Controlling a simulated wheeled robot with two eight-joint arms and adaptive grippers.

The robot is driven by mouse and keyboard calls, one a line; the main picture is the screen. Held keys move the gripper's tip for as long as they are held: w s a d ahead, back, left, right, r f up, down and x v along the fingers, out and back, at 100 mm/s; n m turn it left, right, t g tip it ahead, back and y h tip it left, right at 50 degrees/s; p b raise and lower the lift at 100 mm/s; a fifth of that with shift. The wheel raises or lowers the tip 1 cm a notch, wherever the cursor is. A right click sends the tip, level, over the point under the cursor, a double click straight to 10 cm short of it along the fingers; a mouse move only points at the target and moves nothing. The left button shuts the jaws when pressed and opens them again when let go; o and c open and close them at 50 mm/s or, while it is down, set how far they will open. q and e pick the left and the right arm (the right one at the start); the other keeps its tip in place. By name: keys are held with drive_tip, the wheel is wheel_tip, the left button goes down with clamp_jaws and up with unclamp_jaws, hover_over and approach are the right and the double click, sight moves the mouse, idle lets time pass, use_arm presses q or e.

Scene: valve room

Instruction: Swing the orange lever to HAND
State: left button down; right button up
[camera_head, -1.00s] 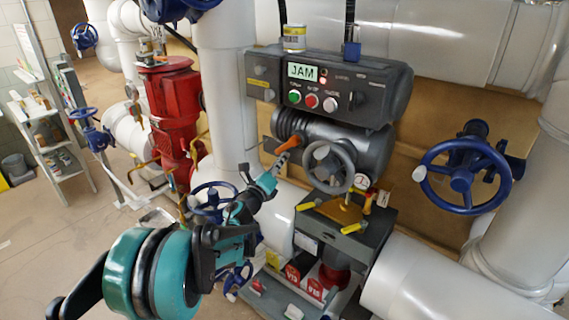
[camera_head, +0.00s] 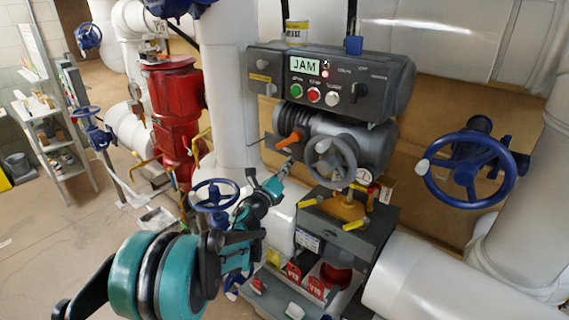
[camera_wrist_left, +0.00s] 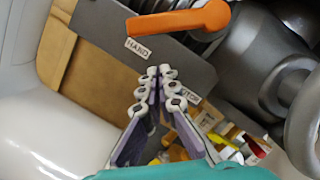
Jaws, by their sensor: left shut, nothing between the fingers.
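The orange lever (camera_head: 290,139) sits at the left end of the grey actuator body, below the JAM panel. A second label (camera_wrist_left: 190,95), partly hidden and not clearly readable, lies lower right. My left gripper (camera_head: 287,164) is below the lever, apart from it as far as I can tell. In the left wrist view its fingertips (camera_wrist_left: 160,78) are together and empty, over the plate's lower edge. My right gripper is out of view.
A grey handwheel (camera_head: 330,160) stands just right of the lever. The control panel (camera_head: 330,82) is above, with a JAM display and a red light. A white pipe (camera_head: 225,80) rises at left; a blue handwheel (camera_head: 467,172) is at right.

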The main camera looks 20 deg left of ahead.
use_arm(q)
drive_tip(key=p+v, duration=0.1)
drive_tip(key=v, duration=0.9)
drive_tip(key=shift+f+p, duration=0.3)
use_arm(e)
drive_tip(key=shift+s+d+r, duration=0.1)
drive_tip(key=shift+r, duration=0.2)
use_arm(q)
drive_tip(key=shift+d, duration=0.1)
drive_tip(key=shift+s, duration=0.1)
